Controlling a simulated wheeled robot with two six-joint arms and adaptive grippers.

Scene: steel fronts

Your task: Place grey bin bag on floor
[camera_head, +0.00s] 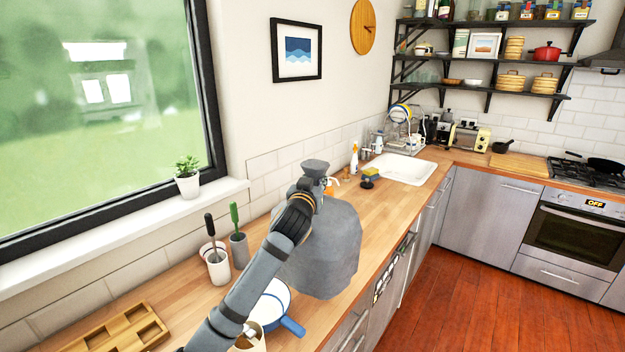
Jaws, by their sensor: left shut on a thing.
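The grey bin bag (325,250) is a full, bulky sack with a gathered neck at its top. It is over the wooden counter near the front edge; whether its base touches the counter is unclear. My left gripper (318,184) is at the neck of the bag, shut on it. My left arm comes up from the bottom and hides part of the bag's left side. The red-brown wooden floor (462,300) lies to the right of the counter. My right gripper is not in view.
A blue-handled pan (292,327) sits close below the bag. Brush holders (217,266) and a wooden tray (120,330) stand to the left on the counter. A sink (402,168) is farther back. The floor in front of the oven (572,240) is clear.

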